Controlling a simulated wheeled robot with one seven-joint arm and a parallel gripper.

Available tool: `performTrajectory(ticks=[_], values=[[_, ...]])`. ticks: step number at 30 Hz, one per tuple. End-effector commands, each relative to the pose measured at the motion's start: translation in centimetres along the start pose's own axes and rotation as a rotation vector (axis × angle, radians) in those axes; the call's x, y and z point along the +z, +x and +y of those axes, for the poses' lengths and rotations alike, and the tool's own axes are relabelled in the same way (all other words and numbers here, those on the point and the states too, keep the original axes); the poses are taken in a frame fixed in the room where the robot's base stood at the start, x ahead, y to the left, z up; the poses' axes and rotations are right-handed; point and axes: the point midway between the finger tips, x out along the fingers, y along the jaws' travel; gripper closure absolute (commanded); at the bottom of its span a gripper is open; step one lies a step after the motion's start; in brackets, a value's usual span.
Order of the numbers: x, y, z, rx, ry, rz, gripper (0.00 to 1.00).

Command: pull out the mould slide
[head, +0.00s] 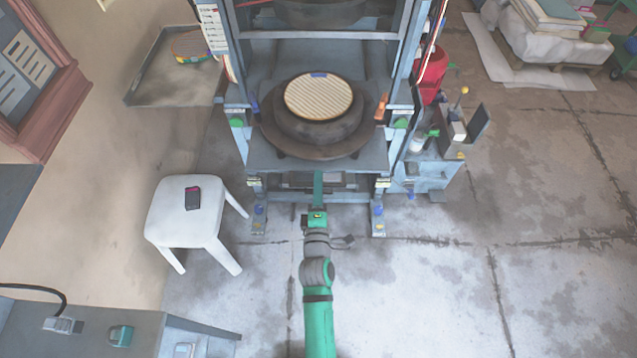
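The mould slide (372,159) appears to be the flat grey plate in the press, with its front edge facing me. A dark round mould (313,133) sits on it, with a cream ribbed disc (318,97) on top. My green arm reaches forward from the bottom of the head view. My gripper (318,188) is at the lower front of the press, just below the slide's front edge. A narrow teal strip shows there. The fingers are too small to tell whether they are open or shut, or touching anything. No slide handle can be made out.
The blue-grey press frame (245,140) stands on both sides of the slide. A white stool (187,222) with a small dark device (193,198) is at the left. A side stand (437,165) is at the right. The floor (430,275) at the front right is clear.

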Motion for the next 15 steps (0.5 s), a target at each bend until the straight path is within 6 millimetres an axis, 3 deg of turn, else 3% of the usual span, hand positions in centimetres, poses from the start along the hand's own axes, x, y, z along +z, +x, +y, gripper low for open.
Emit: performTrajectory(ticks=[7, 15], values=[[0.1, -1.6, -0.1, -0.001, -0.001, -0.001, 0.81], [0.1, -6.3, -0.1, -0.003, 0.001, -0.003, 0.81]])
